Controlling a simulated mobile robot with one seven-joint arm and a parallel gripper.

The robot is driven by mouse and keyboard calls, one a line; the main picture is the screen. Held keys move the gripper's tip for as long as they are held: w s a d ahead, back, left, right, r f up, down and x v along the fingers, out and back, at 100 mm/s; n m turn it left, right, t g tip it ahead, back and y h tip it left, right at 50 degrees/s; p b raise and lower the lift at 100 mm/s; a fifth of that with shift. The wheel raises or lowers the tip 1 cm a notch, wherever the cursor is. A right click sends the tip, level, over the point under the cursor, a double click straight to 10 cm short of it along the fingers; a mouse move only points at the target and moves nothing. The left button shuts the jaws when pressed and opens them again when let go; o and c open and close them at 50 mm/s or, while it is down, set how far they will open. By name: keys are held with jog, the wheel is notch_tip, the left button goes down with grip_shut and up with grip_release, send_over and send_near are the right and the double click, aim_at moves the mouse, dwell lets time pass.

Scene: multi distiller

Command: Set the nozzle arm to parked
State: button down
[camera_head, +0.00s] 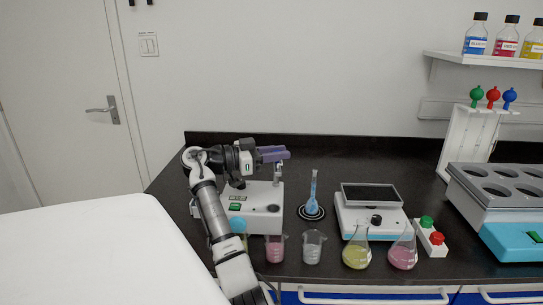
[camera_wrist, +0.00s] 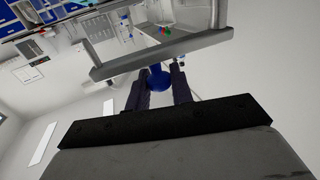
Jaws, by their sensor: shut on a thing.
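The white machine (camera_head: 258,194) with green displays stands on the dark bench, left of centre in the head view. A thin grey post (camera_head: 278,174) rises at its back right. My gripper (camera_head: 284,154) is level above the machine, by the post's top. In the wrist view my gripper (camera_wrist: 160,88) has its two dark fingers on either side of a round blue knob (camera_wrist: 158,75) and is shut on it. A light grey bar (camera_wrist: 160,52), seemingly the nozzle arm, crosses just beyond the fingers. In the head view my gripper hides the knob and most of the bar.
Several beakers and flasks stand along the front edge, including a pink beaker (camera_head: 274,248) and a yellow flask (camera_head: 357,247). A blue volumetric flask (camera_head: 313,190) stands right of the machine, then a balance (camera_head: 370,212). The bench behind them is clear.

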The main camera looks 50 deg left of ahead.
jog(key=shift+s+a+m+g+h, duration=0.2)
jog(key=shift+m+g+h, duration=0.15)
jog(key=shift+h, duration=0.25)
jog(key=shift+f, duration=0.1)
jog(key=c, duration=1.3)
grip_release()
jog(key=shift+o, duration=0.2)
jog(key=shift+s+a, duration=0.1)
jog(key=shift+s, duration=0.05)
jog(key=p+v, duration=0.4)
jog(key=v, duration=0.9)
jog(key=shift+s, duration=0.25)
